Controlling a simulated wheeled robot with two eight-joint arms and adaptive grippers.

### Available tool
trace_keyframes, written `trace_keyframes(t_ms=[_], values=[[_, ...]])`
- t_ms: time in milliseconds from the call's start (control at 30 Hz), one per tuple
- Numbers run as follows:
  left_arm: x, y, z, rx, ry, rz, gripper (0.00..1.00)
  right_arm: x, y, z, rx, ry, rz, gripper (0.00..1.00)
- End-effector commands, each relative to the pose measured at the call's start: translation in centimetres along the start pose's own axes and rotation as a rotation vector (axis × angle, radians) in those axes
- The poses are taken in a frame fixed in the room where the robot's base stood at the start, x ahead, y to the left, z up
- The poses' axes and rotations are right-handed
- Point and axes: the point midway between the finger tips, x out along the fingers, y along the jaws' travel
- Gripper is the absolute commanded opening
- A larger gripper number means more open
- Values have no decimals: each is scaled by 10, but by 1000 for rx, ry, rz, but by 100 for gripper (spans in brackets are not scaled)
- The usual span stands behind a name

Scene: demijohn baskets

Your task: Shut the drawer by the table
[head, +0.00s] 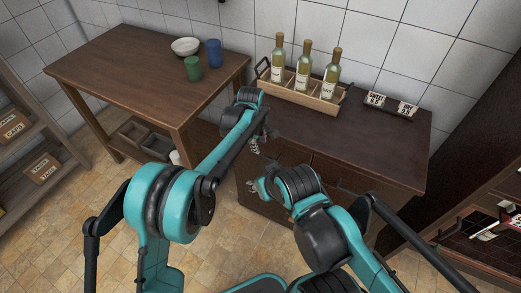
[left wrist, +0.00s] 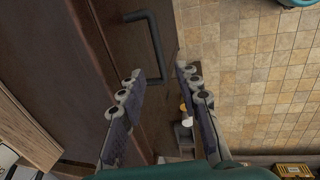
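The dark wooden cabinet (head: 385,143) stands to the right of the brown table (head: 125,70). Its front is largely covered by my arms in the head view, so how far the drawer stands out cannot be told there. In the left wrist view a dark drawer front (left wrist: 110,45) carries a dark bar handle (left wrist: 152,42). My left gripper (head: 258,141) is at the cabinet front. In the left wrist view its fingers (left wrist: 160,78) are apart and empty, with the handle just beyond the tips. My right gripper (head: 264,188) is low before the cabinet; its fingers are unclear.
A wooden crate (head: 312,101) with three bottles (head: 303,66) and small label signs (head: 390,104) stand on the cabinet. The table holds a white bowl (head: 185,46), a green cup (head: 193,69) and a blue cup (head: 214,53). Tiled floor (head: 75,215) is clear at left.

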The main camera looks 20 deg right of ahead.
Motion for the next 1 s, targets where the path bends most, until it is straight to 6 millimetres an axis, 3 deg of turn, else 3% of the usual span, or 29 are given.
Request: trace_keyframes(t_ms=[100, 233, 867, 1000], values=[[-22, 0, 0, 0, 0, 0, 33, 0, 0, 0, 0, 0, 0, 40], [-35, 0, 0, 0, 0, 0, 33, 0, 0, 0, 0, 0, 0, 40], [-42, -1, -2, 1, 1, 1, 33, 0, 0, 0, 0, 0, 0, 40], [-66, -18, -22, 29, 16, 19, 33, 0, 0, 0, 0, 0, 0, 40]])
